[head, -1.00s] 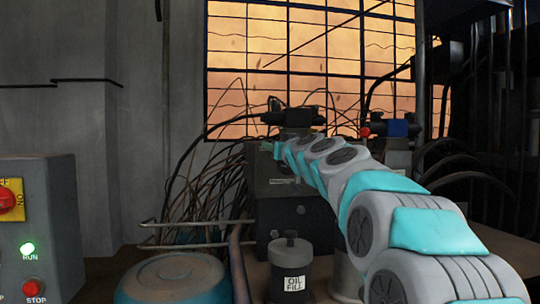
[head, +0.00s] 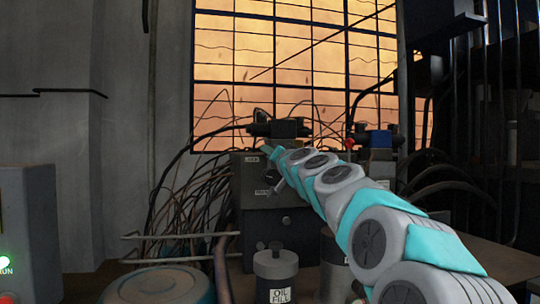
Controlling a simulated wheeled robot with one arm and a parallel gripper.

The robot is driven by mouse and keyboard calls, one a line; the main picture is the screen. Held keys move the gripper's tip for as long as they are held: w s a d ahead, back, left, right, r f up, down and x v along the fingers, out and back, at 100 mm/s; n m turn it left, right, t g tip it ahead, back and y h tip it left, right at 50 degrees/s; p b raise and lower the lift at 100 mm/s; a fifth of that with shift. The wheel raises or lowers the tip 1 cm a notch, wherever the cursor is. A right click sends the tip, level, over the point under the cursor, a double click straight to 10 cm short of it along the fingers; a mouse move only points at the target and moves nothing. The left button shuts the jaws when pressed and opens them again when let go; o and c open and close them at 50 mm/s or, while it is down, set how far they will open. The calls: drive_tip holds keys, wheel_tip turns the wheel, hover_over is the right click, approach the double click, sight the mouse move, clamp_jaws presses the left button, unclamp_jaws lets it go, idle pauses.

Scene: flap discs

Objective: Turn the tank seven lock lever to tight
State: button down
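A dark grey metal block (head: 250,205) stands on the bench in the middle of the head view, with small pale labels (head: 262,192) too small to read. My arm reaches from the lower right to the block's upper face. My gripper (head: 274,160) is at the far end of the arm, at the front of the block, small and mostly hidden by my own links. I cannot tell whether it is open or shut. A small pale bar (head: 281,186) shows just below it. I cannot tell whether this is the lock lever or part of my gripper.
An oil fill pot (head: 275,268) stands in front. A control box (head: 35,225) with a green light is at left. Cables (head: 190,195) crowd the block's left side. A blue-rimmed round lid (head: 165,287) is at the bottom.

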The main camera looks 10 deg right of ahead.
drive_tip(key=shift+d, duration=0.1)
drive_tip(key=c, duration=0.5)
unclamp_jaws()
drive_tip(key=s+f+b, duration=0.1)
drive_tip(key=s, duration=0.6)
drive_tip(key=shift+s+d+b, duration=0.35)
drive_tip(key=shift+s+f, duration=0.1)
